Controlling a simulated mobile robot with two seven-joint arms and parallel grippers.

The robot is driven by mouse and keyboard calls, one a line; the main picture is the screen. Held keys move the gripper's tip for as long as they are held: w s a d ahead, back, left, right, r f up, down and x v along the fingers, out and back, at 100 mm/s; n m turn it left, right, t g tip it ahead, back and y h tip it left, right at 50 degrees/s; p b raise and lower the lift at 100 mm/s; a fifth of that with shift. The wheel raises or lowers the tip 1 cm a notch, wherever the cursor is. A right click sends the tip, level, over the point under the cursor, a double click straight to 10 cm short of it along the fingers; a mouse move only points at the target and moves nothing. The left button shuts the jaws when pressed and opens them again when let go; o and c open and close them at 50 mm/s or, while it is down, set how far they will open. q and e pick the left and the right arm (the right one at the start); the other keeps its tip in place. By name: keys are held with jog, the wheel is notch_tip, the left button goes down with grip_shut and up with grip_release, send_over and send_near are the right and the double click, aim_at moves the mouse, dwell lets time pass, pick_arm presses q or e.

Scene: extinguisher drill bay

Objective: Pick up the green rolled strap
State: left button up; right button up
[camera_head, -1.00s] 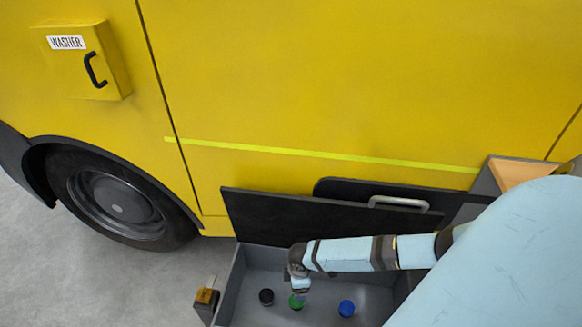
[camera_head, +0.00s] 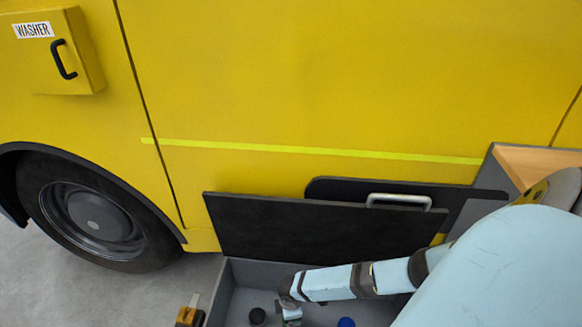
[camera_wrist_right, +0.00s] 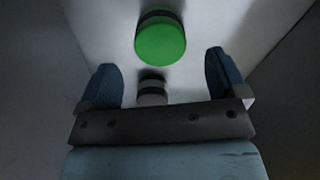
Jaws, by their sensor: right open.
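The green rolled strap (camera_wrist_right: 160,42) shows as a round green disc in the right wrist view, just beyond my fingertips. In the head view I cannot make it out; my right gripper (camera_head: 291,313) covers that spot at the bottom edge. In the right wrist view my right gripper (camera_wrist_right: 165,78) is open, its two blue fingers apart. It points down into the grey bin (camera_head: 236,290). The green strap is not between the fingers. My left gripper is not in view.
A black roll (camera_head: 258,316) lies left of my gripper in the bin and a blue roll (camera_head: 346,322) right of it. The raised black lid (camera_head: 290,228) stands behind. A small dark and grey cylinder (camera_wrist_right: 152,90) shows between my fingers.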

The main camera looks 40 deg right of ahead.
notch_tip(320, 180, down, 2)
jog(key=shift+f+b, duration=0.25)
jog(key=shift+b, duration=0.65)
notch_tip(320, 180, down, 2)
jog(key=shift+s+f+b, duration=0.1)
jog(key=shift+f+b, duration=0.1)
jog(key=shift+b, duration=0.55)
jog(key=shift+f, duration=0.15)
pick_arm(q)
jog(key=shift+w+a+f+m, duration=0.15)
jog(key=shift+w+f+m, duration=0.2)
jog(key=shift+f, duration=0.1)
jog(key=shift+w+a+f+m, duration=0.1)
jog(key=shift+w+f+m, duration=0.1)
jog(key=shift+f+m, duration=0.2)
pick_arm(e)
jog(key=c, duration=1.1)
jog(key=shift+c, duration=0.2)
jog(key=shift+r, duration=0.25)
